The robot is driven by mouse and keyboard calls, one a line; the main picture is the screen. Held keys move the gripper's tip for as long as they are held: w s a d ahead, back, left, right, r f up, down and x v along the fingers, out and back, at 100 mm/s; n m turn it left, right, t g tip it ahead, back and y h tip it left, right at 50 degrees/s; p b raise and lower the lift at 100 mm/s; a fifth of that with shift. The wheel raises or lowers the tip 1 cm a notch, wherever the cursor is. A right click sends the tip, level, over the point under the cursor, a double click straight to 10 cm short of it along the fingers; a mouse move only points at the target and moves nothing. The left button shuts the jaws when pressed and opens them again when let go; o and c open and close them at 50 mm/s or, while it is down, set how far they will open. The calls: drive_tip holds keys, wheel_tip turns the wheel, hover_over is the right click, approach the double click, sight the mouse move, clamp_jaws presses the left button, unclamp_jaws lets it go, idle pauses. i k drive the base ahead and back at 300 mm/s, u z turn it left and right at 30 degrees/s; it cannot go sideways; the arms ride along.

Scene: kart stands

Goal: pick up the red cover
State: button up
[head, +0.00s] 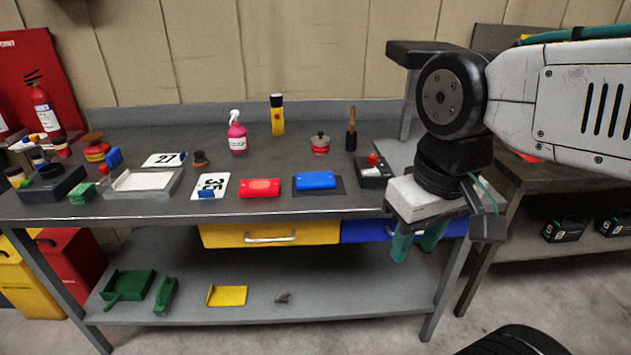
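The red cover (260,188) is a small red block with rounded edges and a paler patch on top. It lies flat near the front edge of the grey workbench (225,212), between a white number card (209,187) and a blue cover (315,180). My gripper (417,250) hangs at the right, in front of the bench's right end, with its green fingers pointing down. The fingers are apart with nothing seen between them. It is well to the right of the red cover and apart from it.
The blue cover lies on a dark pad (340,187). A black box with a red button (374,172) stands between it and my gripper. A pink spray bottle (237,135) and a yellow-black bottle (277,115) stand behind. A shallow grey tray (118,190) is left.

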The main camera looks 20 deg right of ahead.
sight(250, 188)
drive_tip(key=k, duration=0.4)
drive_tip(key=u, duration=1.35)
drive_tip(key=i, duration=1.35)
drive_tip(key=z, duration=0.8)
drive_tip(key=i, duration=0.5)
drive_tip(key=z, duration=0.65)
